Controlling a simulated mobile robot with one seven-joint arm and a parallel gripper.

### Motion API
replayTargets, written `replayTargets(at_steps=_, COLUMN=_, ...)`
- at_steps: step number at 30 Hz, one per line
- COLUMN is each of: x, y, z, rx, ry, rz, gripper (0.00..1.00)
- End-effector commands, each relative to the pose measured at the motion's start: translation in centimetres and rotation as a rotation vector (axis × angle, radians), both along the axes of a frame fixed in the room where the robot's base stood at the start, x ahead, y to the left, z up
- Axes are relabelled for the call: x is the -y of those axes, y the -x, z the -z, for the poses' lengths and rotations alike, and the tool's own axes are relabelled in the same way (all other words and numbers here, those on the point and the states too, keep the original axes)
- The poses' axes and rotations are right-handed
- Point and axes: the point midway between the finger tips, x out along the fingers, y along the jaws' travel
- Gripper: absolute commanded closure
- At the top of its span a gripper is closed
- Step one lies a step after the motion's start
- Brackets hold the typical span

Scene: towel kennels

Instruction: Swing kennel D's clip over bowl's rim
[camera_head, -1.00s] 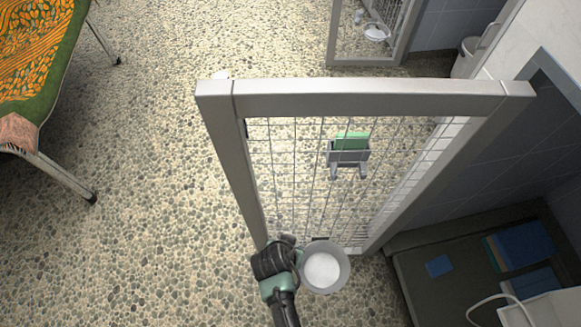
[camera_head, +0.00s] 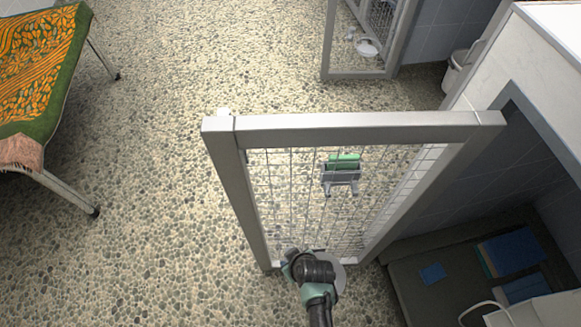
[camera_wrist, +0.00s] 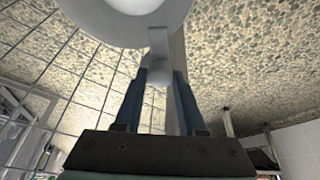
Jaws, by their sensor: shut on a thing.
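The bowl (camera_head: 341,277) hangs low on the near side of the mesh gate, mostly hidden behind my wrist in the head view. In the wrist view the pale round bowl (camera_wrist: 125,18) fills the top, its rim curving down. The clip (camera_wrist: 158,42) is a flat grey tab with a round knob. Its upper end overlaps the bowl's edge in this view; I cannot tell whether it is seated over the rim. My gripper (camera_wrist: 163,76) is shut on the clip at the knob end, its two dark fingers on either side. In the head view, my gripper's fingertips are hidden.
The grey-framed mesh gate (camera_head: 222,160) stands open, with a holder (camera_head: 340,176) carrying a green card. At right, a kennel bed (camera_head: 410,290) holds blue towels. A cot (camera_head: 40,110) stands at far left. Pebbled floor (camera_head: 150,230) is clear left of the gate.

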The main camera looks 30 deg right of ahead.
Motion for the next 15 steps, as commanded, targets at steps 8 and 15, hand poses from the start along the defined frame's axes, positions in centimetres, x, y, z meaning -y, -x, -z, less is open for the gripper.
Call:
replayTargets(at_steps=8, x=0.17, y=0.05, z=0.22, rx=-0.002, ry=0.002, rz=-0.192, gripper=1.0)
replayTargets(at_steps=15, x=0.23, y=0.05, z=0.15, rx=-0.002, ry=0.004, rz=-0.285, gripper=1.0)
